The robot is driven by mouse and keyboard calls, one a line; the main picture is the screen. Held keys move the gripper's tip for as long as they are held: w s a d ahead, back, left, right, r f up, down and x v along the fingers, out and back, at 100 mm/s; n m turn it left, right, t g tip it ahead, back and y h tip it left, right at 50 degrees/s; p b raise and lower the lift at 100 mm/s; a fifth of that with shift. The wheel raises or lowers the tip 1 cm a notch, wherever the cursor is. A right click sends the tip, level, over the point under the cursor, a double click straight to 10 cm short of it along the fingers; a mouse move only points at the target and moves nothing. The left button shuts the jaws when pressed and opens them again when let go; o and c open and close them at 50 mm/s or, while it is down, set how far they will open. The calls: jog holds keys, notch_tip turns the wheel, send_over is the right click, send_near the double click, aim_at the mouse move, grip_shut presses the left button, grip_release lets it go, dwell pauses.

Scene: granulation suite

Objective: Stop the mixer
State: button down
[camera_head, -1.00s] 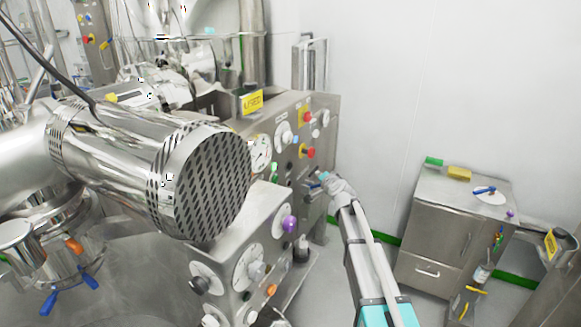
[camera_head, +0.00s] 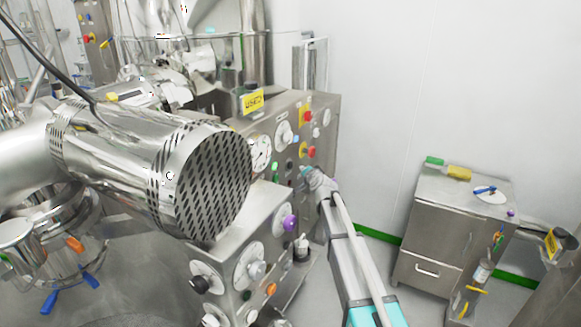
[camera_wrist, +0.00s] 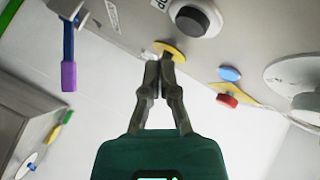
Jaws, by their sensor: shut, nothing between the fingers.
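A grey steel control panel (camera_head: 322,130) stands in the middle of the head view. It carries a red button on a yellow plate (camera_head: 308,152), another red button (camera_head: 307,117), a green button (camera_head: 274,166) and a white knob (camera_head: 283,131). My gripper (camera_head: 306,173) is at the panel's face, below the lower red button. In the wrist view my gripper (camera_wrist: 160,65) is shut and empty, its tips in front of a yellow disc (camera_wrist: 176,48) whose centre they hide. A black knob (camera_wrist: 192,20), a blue button (camera_wrist: 230,74) and a red button (camera_wrist: 228,100) lie nearby; contact cannot be told.
A large steel cylinder with a perforated end (camera_head: 205,180) stands left of the panel. A lower panel (camera_head: 240,235) with dials and a purple knob (camera_head: 289,223) juts out in front. A steel cabinet (camera_head: 436,230) stands at right. A blue-and-purple handle (camera_wrist: 68,60) sticks out left of my fingers.

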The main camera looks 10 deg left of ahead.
jog(key=shift+w+a, duration=0.2)
jog(key=shift+a, duration=0.35)
jog(key=shift+w+a, duration=0.2)
jog(key=shift+a, duration=0.3)
jog(key=shift+w+a, duration=0.25)
jog(key=shift+a, duration=0.55)
dwell(1.9)
jog(key=shift+s+d, duration=0.1)
dwell(0.3)
jog(key=shift+s+d, duration=0.2)
jog(key=shift+d, duration=0.5)
jog(key=shift+s+d, duration=0.3)
jog(key=shift+d, duration=0.5)
jog(key=shift+s+d, duration=0.3)
jog(key=shift+d, duration=0.45)
jog(key=shift+s+d, duration=0.3)
jog(key=shift+d, duration=0.5)
